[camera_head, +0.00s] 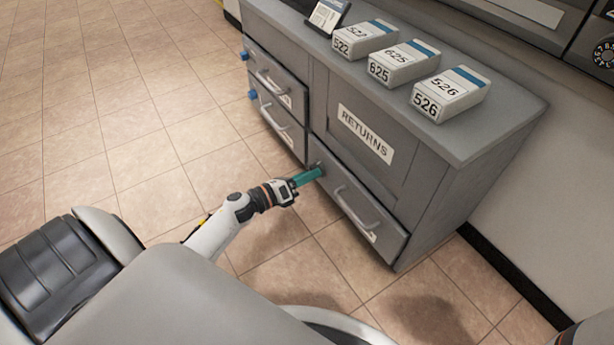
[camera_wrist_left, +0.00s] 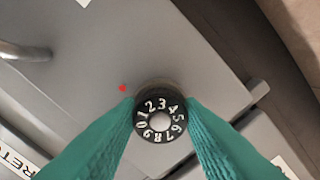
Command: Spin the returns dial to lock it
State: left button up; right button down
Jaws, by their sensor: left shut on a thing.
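The returns dial (camera_wrist_left: 160,122) is a black round knob with white digits around its face, and it shows in the left wrist view between my two teal fingers. My left gripper (camera_wrist_left: 160,118) is shut on it, with one finger on each side of its rim. In the head view my left gripper (camera_head: 316,173) reaches the upper left corner of the lower drawer (camera_head: 345,202), under the door labelled RETURNS (camera_head: 365,134). The fingers hide most of the dial there. A small red dot (camera_wrist_left: 122,88) marks the grey front beside the dial. My right gripper is out of view.
The grey cabinet (camera_head: 525,106) carries boxes marked 522 (camera_head: 364,41), 625 (camera_head: 404,65) and 526 (camera_head: 449,95) on top. Two more drawers with handles (camera_head: 274,85) are at the left, with blue knobs (camera_head: 252,95) at their edge. The tiled floor at left is clear.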

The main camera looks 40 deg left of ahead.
pick_arm(q)
jog(key=shift+a+f+m+b, duration=0.1)
jog(key=shift+m+b, duration=1.55)
jog(key=shift+m, duration=1.55)
jog(key=o, duration=1)
jog(key=shift+s, duration=0.1)
